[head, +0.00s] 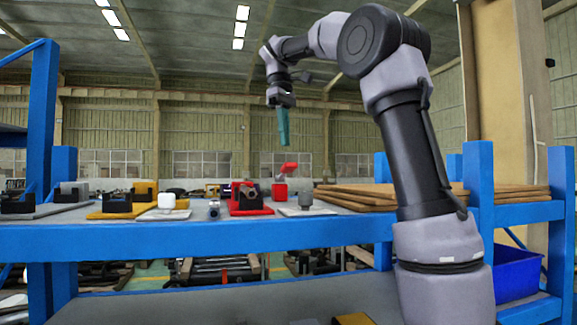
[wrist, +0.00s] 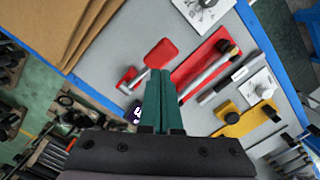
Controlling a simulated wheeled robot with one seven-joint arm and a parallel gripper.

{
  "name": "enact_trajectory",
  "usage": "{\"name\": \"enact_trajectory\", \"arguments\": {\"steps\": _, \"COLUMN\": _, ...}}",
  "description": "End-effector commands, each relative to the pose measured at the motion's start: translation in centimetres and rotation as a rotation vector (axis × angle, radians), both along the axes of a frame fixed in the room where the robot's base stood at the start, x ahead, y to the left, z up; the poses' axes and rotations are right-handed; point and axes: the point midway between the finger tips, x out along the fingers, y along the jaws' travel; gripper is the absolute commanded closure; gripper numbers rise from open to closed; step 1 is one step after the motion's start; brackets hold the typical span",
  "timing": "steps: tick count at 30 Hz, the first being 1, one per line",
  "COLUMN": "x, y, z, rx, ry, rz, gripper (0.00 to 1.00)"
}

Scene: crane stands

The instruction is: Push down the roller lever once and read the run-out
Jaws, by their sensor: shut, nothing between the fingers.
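The red lever (head: 288,168) stands raised over a small red block (head: 280,190) on the bench; in the wrist view its wide red paddle (wrist: 161,54) lies just beyond the fingertips. The red stand (head: 247,208) beside it carries black supports and a dark roller (wrist: 207,72). A small dark item with pale marks (wrist: 136,112), perhaps a display, is partly hidden by my fingers; no reading is legible. My gripper (head: 284,142) has teal fingers, shut and empty, pointing down above the lever with a clear gap in the head view.
A yellow stand (wrist: 245,122) and white plates (head: 164,214) share the grey bench top. Brown boards (head: 355,195) are stacked to the right. Blue posts (head: 478,185) and the blue front rail (head: 190,241) frame the bench. The air around my gripper is clear.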

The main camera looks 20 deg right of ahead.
Motion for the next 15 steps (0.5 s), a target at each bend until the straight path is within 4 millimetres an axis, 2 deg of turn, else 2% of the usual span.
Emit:
{"name": "enact_trajectory", "arguments": {"steps": 6, "x": -0.3, "y": -0.2, "z": -2.7, "rx": 0.0, "ry": 0.002, "rz": 0.001, "gripper": 1.0}}
{"name": "enact_trajectory", "arguments": {"steps": 15, "x": -0.4, "y": -0.2, "z": -4.2, "rx": 0.001, "ry": -0.001, "rz": -0.001, "gripper": 1.0}}
